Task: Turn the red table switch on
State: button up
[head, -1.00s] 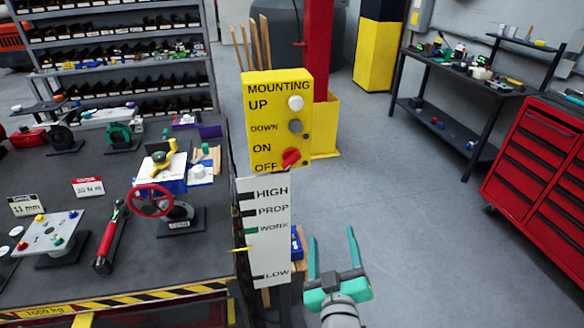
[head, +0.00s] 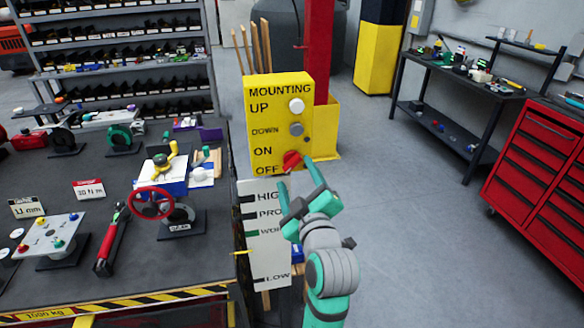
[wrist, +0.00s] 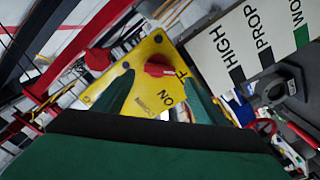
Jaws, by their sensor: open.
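The yellow control panel (head: 268,120) stands at the table's right edge, marked MOUNTING, UP, DOWN, ON and OFF. Its red switch (head: 291,160) is a rotary knob at the lower right, beside the ON and OFF labels. My gripper (head: 301,181) is open, just below and in front of the knob in the head view. In the wrist view the red switch (wrist: 158,69) shows between the two green fingers (wrist: 160,98), with ON and part of OFF beside it. I see no clear contact between fingers and knob. Its exact setting is hard to read.
A white height scale (head: 266,254) hangs below the panel, partly hidden by my gripper. The dark work table (head: 75,265) holds a red handwheel (head: 152,203) and several tools. A red drawer cabinet (head: 535,170) stands at the right. The grey floor between is clear.

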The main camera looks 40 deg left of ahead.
aim_at(292, 166)
jog(key=shift+x, duration=2.35)
jog(key=shift+d, duration=0.1)
jog(key=c, duration=1.1)
